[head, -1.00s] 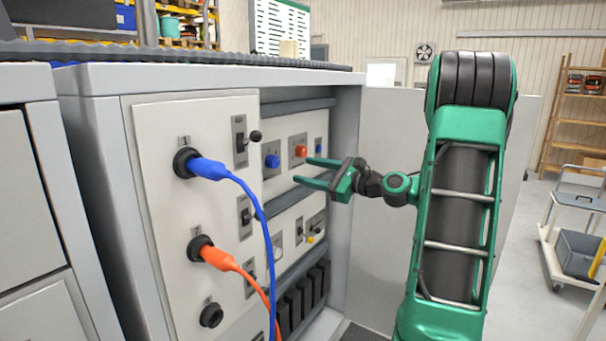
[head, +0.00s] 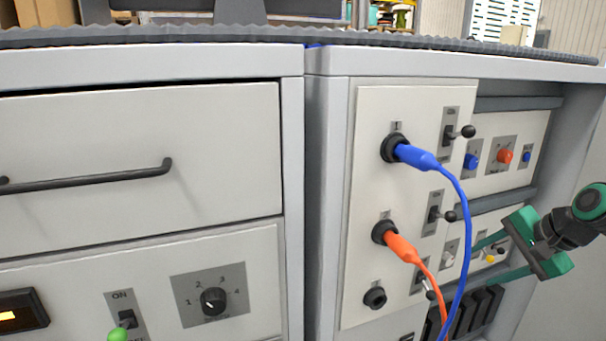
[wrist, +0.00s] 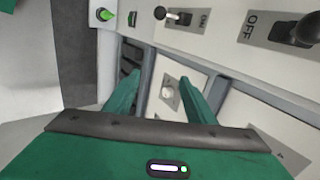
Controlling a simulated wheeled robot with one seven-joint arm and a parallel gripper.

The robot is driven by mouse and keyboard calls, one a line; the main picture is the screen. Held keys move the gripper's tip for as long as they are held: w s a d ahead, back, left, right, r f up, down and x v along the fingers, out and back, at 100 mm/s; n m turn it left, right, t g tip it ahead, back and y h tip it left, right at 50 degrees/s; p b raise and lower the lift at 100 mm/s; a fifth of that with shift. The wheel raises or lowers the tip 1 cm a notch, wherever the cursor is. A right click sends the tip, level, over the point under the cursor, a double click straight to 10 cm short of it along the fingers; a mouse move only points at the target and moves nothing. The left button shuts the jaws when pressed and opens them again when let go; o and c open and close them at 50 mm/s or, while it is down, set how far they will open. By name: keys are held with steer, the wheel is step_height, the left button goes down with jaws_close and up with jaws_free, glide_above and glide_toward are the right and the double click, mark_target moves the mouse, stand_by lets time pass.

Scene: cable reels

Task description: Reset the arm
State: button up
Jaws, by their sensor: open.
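My gripper (head: 507,255) is green with a dark grey wrist. It is open and empty, at the right of the head view, in front of the lower part of the open cabinet. In the wrist view its two fingers (wrist: 160,95) stand apart with a white knob (wrist: 168,92) on a grey plate seen between them. Nothing is held. Most of the arm is outside the head view.
A blue plug (head: 416,156) and an orange plug (head: 402,247) sit in sockets, their cables hanging close to my gripper. An empty socket (head: 375,297) is below. A drawer (head: 140,150) and a dial (head: 213,301) are at the left. Lever switches (head: 466,131) stick out of the panel.

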steer(key=s+f+n+g+h, duration=0.2)
steer(key=s+n+g, duration=0.4)
steer(key=s, duration=1.9)
steer(key=shift+a+n+g+h, duration=0.3)
steer(key=shift+n, duration=0.2)
steer(key=shift+f, duration=0.1)
